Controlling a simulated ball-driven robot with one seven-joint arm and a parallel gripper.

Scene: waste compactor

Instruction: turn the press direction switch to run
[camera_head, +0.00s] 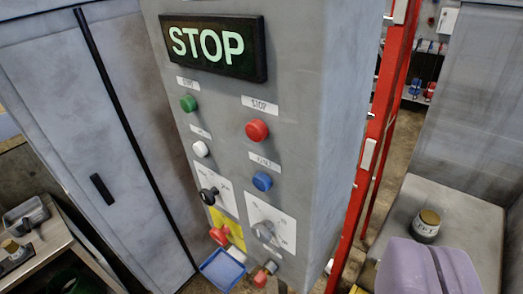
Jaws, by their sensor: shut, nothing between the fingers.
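A grey control panel (232,120) stands upright in the middle. It carries two rotary switches on white label plates: a black one (208,195) at the left and a grey one (263,232) lower right of it. The plate lettering is too small to read, so I cannot tell which is the press direction switch or its position. A lit sign (208,45) above reads STOP. My gripper cannot be made out in this view.
Green (188,103), white (200,149), red (257,130) and blue (262,181) buttons sit above the switches. A red mushroom knob (220,235) sits lower. A red post (385,110) stands right. A purple rounded object (410,270) fills the lower right.

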